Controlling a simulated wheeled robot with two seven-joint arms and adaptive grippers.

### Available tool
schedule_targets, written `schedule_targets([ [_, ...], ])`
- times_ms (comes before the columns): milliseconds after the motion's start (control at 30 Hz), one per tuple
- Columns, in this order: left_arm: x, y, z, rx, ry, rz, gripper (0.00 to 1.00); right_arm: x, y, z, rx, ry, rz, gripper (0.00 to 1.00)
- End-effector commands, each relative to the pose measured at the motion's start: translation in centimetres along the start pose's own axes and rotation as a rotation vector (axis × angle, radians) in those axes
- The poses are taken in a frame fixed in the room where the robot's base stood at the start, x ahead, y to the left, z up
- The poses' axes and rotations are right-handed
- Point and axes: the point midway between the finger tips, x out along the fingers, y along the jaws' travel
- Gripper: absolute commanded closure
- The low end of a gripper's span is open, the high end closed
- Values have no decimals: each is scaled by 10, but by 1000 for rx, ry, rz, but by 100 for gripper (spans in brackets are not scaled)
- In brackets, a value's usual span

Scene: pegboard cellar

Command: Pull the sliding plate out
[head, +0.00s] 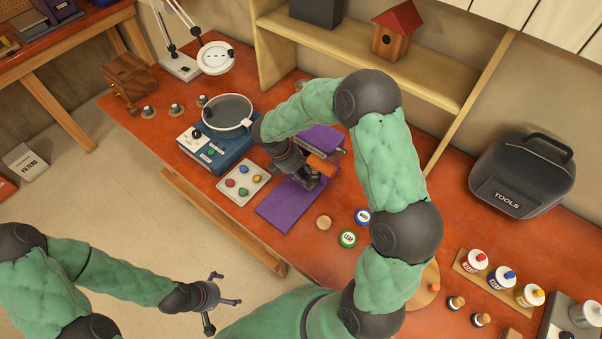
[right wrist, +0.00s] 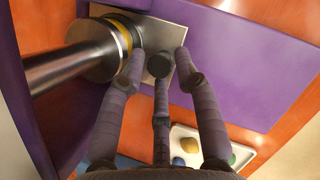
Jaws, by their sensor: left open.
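A silvery sliding plate (right wrist: 181,85) lies on the purple press base (right wrist: 245,60) under a thick metal ram (right wrist: 70,68). A dark round knob (right wrist: 158,65) stands on the plate. My right gripper (right wrist: 160,62) is open over it, with fingertips on both sides and a third finger below the knob. A small gap shows at the side fingers; contact of the third finger is unclear. In the head view the purple press (head: 280,213) is partly hidden behind my right arm and gripper (head: 303,178). My left gripper (head: 222,300) is open and empty, over the floor before the bench.
A tray with colored pieces (head: 241,186) sits left of the press, and shows in the right wrist view (right wrist: 215,134). A blue device with a round pan (head: 226,113) stands behind it. Jars (head: 348,239) and a wooden disc (head: 323,222) stand to the right. Floor in front is clear.

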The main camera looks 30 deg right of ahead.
Motion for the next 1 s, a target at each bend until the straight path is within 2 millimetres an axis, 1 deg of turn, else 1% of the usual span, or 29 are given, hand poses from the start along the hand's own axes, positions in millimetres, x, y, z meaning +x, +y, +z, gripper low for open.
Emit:
schedule_targets([
  [167,0,0,0,0,0,0,0,0,0,0,0,0,0,67],
  [200,0,0,0,0,0,0,0,0,0,0,0,0,0,70],
  [267,0,0,0,0,0,0,0,0,0,0,0,0,0,87],
  [300,0,0,0,0,0,0,0,0,0,0,0,0,0,98],
  [333,0,0,0,0,0,0,0,0,0,0,0,0,0,100],
  [533,0,0,0,0,0,0,0,-1,-2,-2,-1,-1,0,100],
  [633,0,0,0,0,0,0,0,-5,-10,-11,-4,0,1,100],
  [667,-1,0,0,0,0,0,0,-7,-15,-15,-5,0,1,100],
  [900,-3,1,0,0,0,0,0,-25,-63,-59,-8,0,1,100],
  [1000,-4,1,0,0,0,0,0,-32,-79,-74,-5,0,2,100],
])
